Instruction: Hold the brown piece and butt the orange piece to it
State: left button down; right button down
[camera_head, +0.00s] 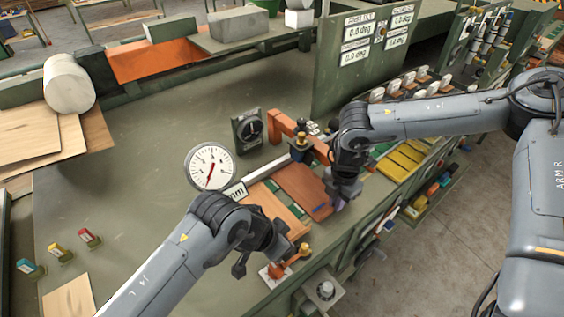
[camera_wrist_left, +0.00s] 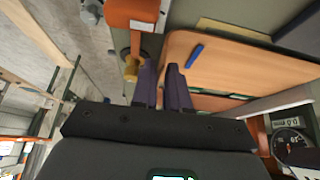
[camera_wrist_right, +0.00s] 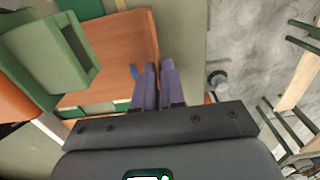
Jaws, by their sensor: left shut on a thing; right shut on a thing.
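The brown piece (camera_head: 303,188) lies flat on the bench's right part, with a blue mark near its front edge. The lighter orange piece (camera_head: 272,205) lies to its left, and a green strip shows between them, so they look apart. My right gripper (camera_head: 341,203) is shut on the brown piece's near edge; that piece fills the upper left of the right wrist view (camera_wrist_right: 122,50). My left gripper (camera_wrist_left: 163,75) is shut at the edge of the orange piece (camera_wrist_left: 215,65) in the left wrist view. In the head view its fingertips are mostly hidden by its wrist.
A dial gauge (camera_head: 211,166) and a black dial (camera_head: 249,130) stand behind the pieces. An orange clamp (camera_head: 287,262) is close to my left gripper, and another orange bracket (camera_head: 284,122) stands at the back. The bench's left middle (camera_head: 130,170) is clear.

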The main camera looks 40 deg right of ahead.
pick_arm(q)
jog(key=shift+d, duration=0.1)
jog(key=shift+d+f, duration=0.1)
jog(key=shift+d, duration=1)
jog(key=shift+w+a, duration=0.2)
jog(key=shift+a+m, duration=0.15)
jog(key=shift+m, duration=0.15)
jog(key=shift+s+d, duration=0.1)
jog(key=shift+d, duration=0.2)
dwell(1.4)
jog(key=shift+d, duration=0.25)
jog(key=shift+a, duration=0.15)
dwell(0.7)
dwell(1.3)
